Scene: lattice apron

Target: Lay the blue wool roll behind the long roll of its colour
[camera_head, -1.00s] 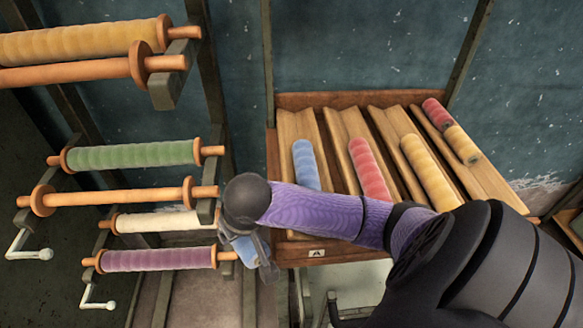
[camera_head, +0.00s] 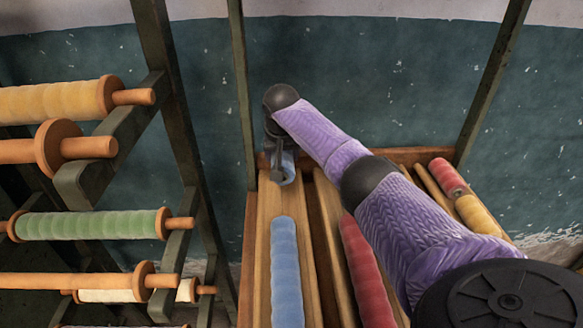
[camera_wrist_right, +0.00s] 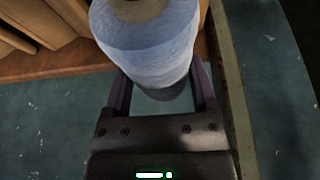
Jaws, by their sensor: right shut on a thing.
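The short blue wool roll (camera_wrist_right: 150,45) is between the fingers of my right gripper (camera_wrist_right: 160,95), which is shut on it. In the head view my right gripper (camera_head: 280,165) is over the back end of the leftmost groove, and only a small part of the blue roll (camera_head: 288,167) shows below it. The long blue roll (camera_head: 286,275) lies lengthwise in that groove, nearer to me, with a gap between it and the held roll. I cannot tell whether the held roll touches the wood. My left gripper is not in view.
The wooden grooved tray (camera_head: 250,265) also holds a long red roll (camera_head: 365,275), a short red roll (camera_head: 446,177) and a yellow roll (camera_head: 478,215). A rack with a green roll (camera_head: 90,225) stands left. Upright posts (camera_head: 242,90) and a wall are close behind.

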